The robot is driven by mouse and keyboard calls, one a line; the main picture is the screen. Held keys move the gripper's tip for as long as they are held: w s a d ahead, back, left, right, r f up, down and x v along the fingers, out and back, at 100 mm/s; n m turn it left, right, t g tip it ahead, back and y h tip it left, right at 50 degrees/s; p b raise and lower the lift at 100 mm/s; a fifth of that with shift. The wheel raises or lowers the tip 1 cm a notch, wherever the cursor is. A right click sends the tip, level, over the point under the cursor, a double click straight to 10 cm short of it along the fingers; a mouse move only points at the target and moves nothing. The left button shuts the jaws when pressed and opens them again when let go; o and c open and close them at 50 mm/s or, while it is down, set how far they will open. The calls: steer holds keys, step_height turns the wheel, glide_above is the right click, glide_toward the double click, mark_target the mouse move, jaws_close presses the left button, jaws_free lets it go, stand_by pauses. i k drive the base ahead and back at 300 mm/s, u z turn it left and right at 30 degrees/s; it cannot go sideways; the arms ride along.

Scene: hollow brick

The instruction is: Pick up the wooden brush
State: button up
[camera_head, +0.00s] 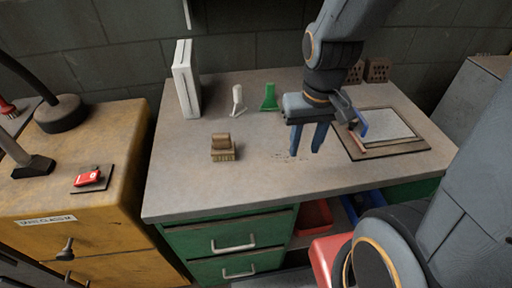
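The wooden brush (222,151) sits on the grey worktop, left of centre. It is a small brown block with a raised grip on top and paler bristles along its lower front. My gripper (306,153) is to the right of the brush, clearly apart from it, with its fingers pointing down. The two fingers stand apart with a gap between them, and nothing shows in the gap. I cannot tell how high the fingertips are above the worktop.
A white upright box (187,80), a small white object (238,100) and a green tool (269,98) stand behind the brush. A framed board (405,151) lies at right. Hollow bricks (377,70) stand at the back.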

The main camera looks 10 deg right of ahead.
mark_target(222, 148)
steer(key=k, duration=0.5)
steer(key=u, duration=2.05)
steer(key=k, duration=0.85)
steer(key=z, duration=1.3)
steer(key=i, duration=1)
